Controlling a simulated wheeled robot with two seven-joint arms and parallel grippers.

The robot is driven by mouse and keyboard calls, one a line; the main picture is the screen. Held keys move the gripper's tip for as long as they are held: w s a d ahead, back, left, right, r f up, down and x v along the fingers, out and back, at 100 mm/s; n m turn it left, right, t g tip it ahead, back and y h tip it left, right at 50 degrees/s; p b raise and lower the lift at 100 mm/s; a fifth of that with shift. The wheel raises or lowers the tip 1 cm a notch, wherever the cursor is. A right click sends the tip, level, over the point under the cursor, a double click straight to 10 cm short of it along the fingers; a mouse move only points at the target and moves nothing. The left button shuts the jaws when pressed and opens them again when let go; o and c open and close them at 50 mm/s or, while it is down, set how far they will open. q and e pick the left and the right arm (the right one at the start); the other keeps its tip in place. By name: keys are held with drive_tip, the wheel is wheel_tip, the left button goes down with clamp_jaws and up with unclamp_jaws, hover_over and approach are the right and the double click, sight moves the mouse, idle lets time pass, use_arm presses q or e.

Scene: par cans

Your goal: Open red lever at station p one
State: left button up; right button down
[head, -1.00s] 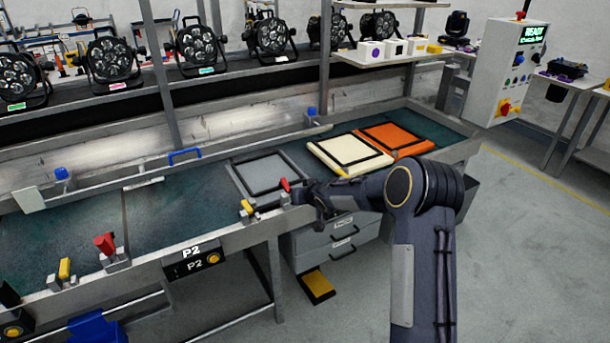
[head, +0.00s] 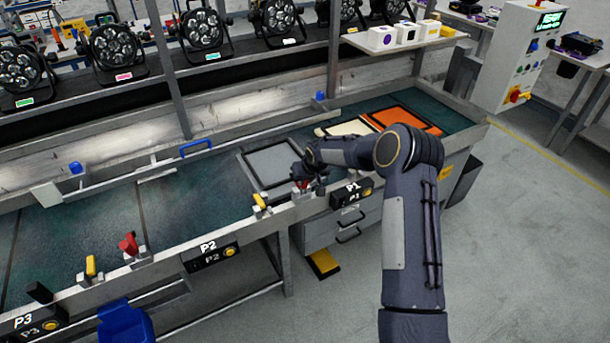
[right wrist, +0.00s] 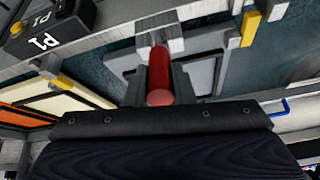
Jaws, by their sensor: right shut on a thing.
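The red lever at station P1 (right wrist: 159,75) shows in the right wrist view, rising from its pale metal bracket between my gripper's fingers. In the head view the lever (head: 303,186) is mostly hidden by my right gripper (head: 308,177). My right gripper is shut on the lever and reaches over the bench's front rail. The black P1 sign (head: 352,193) is just right of it in the head view, and its lettering (right wrist: 45,40) shows upside down in the right wrist view. My left gripper is not in view.
A grey framed tray (head: 272,165) lies behind the lever, with cream (head: 345,128) and orange (head: 410,120) ones to the right. A yellow lever (head: 260,202) is close on the left. Another red lever (head: 129,243) stands beyond the P2 sign (head: 209,253).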

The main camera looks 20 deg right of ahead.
idle(0.4)
drive_tip(key=c, duration=1.2)
unclamp_jaws()
drive_tip(key=shift+w, duration=0.1)
drive_tip(key=shift+c, duration=0.2)
drive_tip(key=shift+r, duration=0.15)
drive_tip(key=b+v, duration=0.2)
drive_tip(key=v, duration=0.5)
drive_tip(key=shift+r, duration=0.25)
drive_tip(key=shift+s+r, duration=0.1)
drive_tip(key=shift+s, duration=0.1)
